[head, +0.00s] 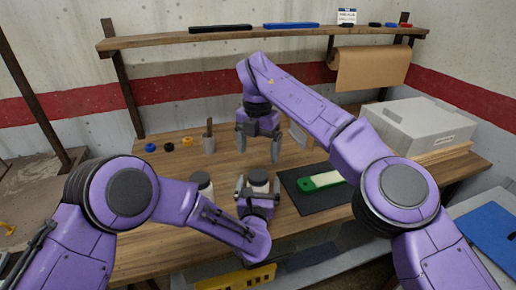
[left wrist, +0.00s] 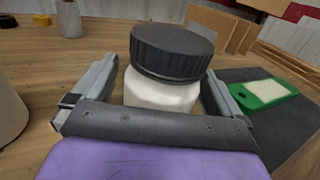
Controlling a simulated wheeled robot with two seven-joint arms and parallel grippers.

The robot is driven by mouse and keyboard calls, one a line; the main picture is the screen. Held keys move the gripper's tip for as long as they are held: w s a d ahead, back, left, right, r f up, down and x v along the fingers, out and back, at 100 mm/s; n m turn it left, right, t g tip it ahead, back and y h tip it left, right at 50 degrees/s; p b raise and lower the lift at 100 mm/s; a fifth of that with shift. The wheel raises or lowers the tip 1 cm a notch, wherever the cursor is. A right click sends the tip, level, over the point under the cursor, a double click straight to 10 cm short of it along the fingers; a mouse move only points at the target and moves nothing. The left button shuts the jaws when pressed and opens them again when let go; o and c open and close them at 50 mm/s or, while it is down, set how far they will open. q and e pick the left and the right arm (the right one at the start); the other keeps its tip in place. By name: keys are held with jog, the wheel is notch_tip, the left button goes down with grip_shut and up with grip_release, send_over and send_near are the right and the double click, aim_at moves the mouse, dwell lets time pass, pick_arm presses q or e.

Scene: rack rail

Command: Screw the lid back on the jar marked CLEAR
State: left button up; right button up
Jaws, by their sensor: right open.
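A white jar (left wrist: 160,92) with a ribbed black lid (left wrist: 172,50) on top stands upright in the left wrist view. The lid looks slightly tilted; I cannot tell how far it is screwed down. No marking is readable on the jar. My left gripper (head: 257,187) has its fingers on both sides of this jar (head: 258,181), close against its body. My right gripper (head: 258,152) points down, open and empty, above and behind the jar in the head view. A second jar (head: 202,184) stands to the left, partly hidden by my left arm.
A dark mat (head: 297,195) with a green-and-white item (head: 322,181) lies right of the jar. Blue (head: 150,147), black (head: 169,147) and yellow (head: 187,142) pieces and a grey cup (head: 209,144) stand at the back left. A grey box (head: 415,122) is at the right.

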pick_arm(q)
jog(key=shift+s+f, duration=0.1)
jog(key=shift+s, duration=0.3)
pick_arm(e)
jog(key=shift+f, duration=0.15)
pick_arm(q)
jog(key=s+b, duration=0.1)
jog(key=s, duration=0.5)
jog(key=s+a+b, duration=0.1)
jog(key=s, duration=0.2)
jog(key=shift+s+b, duration=0.3)
jog(key=shift+s, duration=0.05)
pick_arm(e)
notch_tip(320, 180, down, 2)
jog(key=shift+f, duration=0.15)
pick_arm(q)
jog(key=shift+r, duration=0.2)
